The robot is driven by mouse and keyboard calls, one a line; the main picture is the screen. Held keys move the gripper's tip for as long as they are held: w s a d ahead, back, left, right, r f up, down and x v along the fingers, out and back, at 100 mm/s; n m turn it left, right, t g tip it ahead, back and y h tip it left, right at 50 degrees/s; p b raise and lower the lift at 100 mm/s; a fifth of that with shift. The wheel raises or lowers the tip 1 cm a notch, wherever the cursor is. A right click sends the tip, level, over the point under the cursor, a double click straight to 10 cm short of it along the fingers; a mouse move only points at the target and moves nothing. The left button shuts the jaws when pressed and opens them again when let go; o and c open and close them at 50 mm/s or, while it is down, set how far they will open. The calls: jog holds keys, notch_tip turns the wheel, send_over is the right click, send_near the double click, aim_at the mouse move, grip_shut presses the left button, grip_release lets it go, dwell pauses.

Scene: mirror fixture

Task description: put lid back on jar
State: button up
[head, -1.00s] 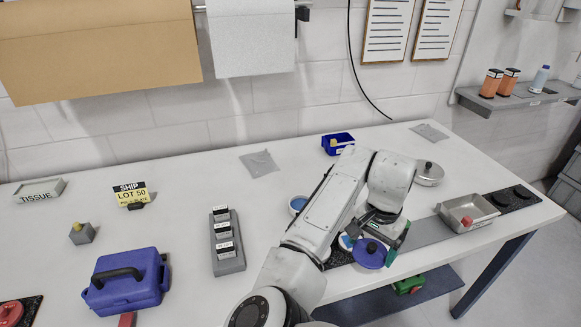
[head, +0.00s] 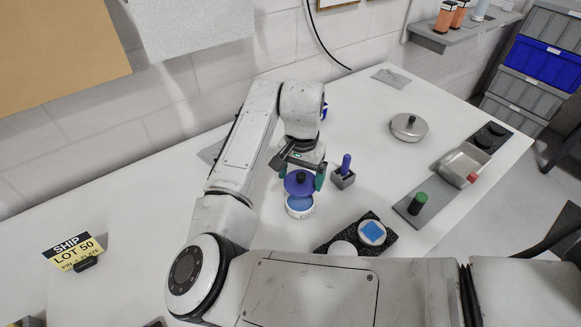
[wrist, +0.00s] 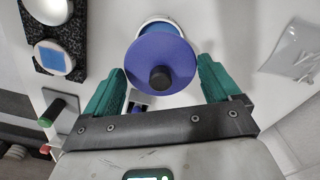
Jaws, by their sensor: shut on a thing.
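The blue round lid with a black knob (head: 299,184) is held between the green fingertips of my gripper (head: 302,173). In the wrist view the lid (wrist: 160,64) sits between and just beyond the fingertips (wrist: 158,80), its knob facing the camera. The white round jar with blue inside (head: 300,208) stands on the table directly below the lid. Part of its blue inside shows under the lid's front edge, so the lid is apart from the rim there. In the wrist view only the jar's far rim (wrist: 160,20) shows; the lid hides the rest.
A grey holder with a blue-handled piece (head: 343,177) stands close right of the jar. A black block with round dishes (head: 372,233) lies nearer, right. Table between is clear.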

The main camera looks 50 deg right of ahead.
jog(key=shift+f+b, duration=2.15)
jog(key=shift+f, duration=1)
jog(key=shift+s+a+r, duration=0.1)
jog(key=shift+f+p, duration=0.25)
jog(key=shift+p, duration=0.4)
dwell(0.6)
jog(key=o, duration=0.8)
jog(key=shift+c, duration=0.2)
jog(key=shift+r, duration=0.1)
